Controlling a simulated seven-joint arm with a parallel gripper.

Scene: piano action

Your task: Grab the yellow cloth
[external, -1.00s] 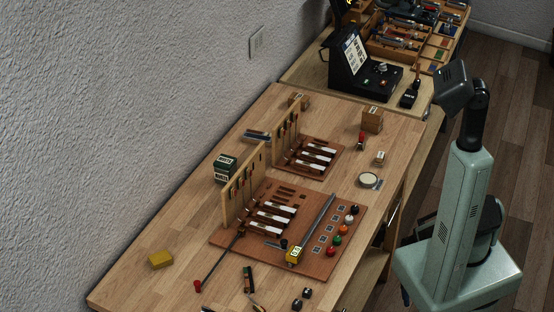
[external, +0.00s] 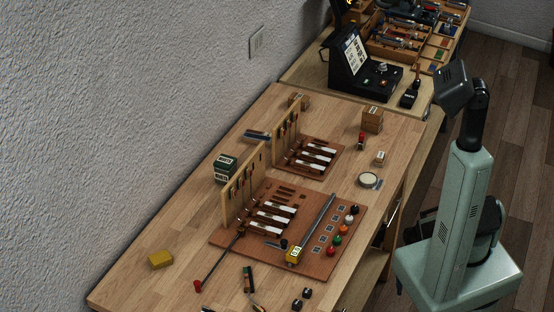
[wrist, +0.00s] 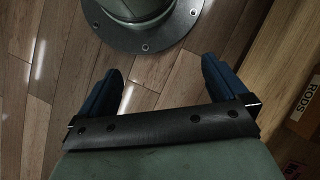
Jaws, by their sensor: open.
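The cloth is not in the wrist view. In the external view the fingers cannot be made out; my arm's column stands on the right.
A brown board (external: 230,243) with upright wooden racks, white-handled pieces and coloured knobs fills the middle of the bench. A green box (external: 225,168) stands by the wall.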

